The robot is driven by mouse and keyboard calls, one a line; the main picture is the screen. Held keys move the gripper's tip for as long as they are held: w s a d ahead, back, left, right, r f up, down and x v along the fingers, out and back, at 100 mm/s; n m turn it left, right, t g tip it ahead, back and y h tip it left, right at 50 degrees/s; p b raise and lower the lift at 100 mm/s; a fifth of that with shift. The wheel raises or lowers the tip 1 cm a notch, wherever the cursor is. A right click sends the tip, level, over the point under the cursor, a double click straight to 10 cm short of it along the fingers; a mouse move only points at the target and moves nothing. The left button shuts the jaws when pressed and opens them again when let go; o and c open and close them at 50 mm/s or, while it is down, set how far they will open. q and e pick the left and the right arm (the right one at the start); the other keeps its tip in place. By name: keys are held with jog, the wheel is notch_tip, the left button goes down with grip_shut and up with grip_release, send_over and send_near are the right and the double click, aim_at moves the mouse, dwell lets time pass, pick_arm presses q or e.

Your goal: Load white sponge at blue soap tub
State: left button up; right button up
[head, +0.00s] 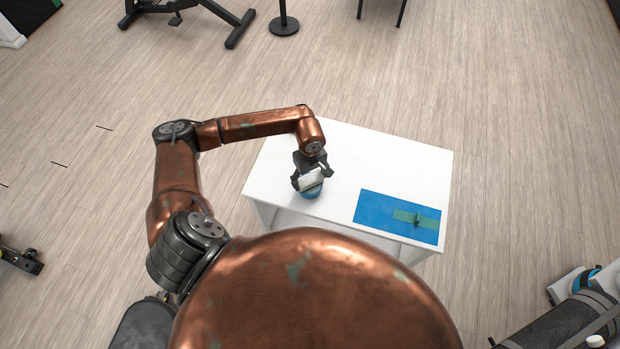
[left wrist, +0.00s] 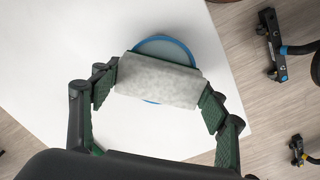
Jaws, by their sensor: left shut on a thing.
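My left gripper (head: 312,168) is shut on a white sponge (head: 311,180) and holds it over the blue soap tub (head: 311,194) near the front left of the white table. In the left wrist view the sponge (left wrist: 158,80) spans between the two fingers of the gripper (left wrist: 159,92). It covers the middle of the round tub (left wrist: 165,48), whose blue rim and pale inside show beyond it and a little below. I cannot tell whether sponge and tub touch. My right gripper is in neither view.
A blue mat (head: 375,208) with a green patch (head: 402,216) lies at the table's front right, with a small dark upright thing (head: 417,219) on it. The white table (head: 385,160) is otherwise clear. Gym equipment stands on the wooden floor around.

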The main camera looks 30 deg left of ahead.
aim_at(310, 178)
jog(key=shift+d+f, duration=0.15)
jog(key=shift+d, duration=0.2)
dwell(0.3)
pick_arm(q)
jog(key=shift+f+b, duration=0.1)
jog(key=shift+b, duration=0.2)
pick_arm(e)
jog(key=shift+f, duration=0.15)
pick_arm(q)
jog(key=shift+s, duration=0.1)
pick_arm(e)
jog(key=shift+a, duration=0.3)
pick_arm(q)
jog(key=shift+r+p, duration=0.5)
jog(key=shift+r, duration=0.65)
jog(key=shift+r+p, duration=0.6)
jog(key=shift+r, duration=1)
jog(key=shift+r+p, duration=0.3)
jog(key=shift+r, duration=0.5)
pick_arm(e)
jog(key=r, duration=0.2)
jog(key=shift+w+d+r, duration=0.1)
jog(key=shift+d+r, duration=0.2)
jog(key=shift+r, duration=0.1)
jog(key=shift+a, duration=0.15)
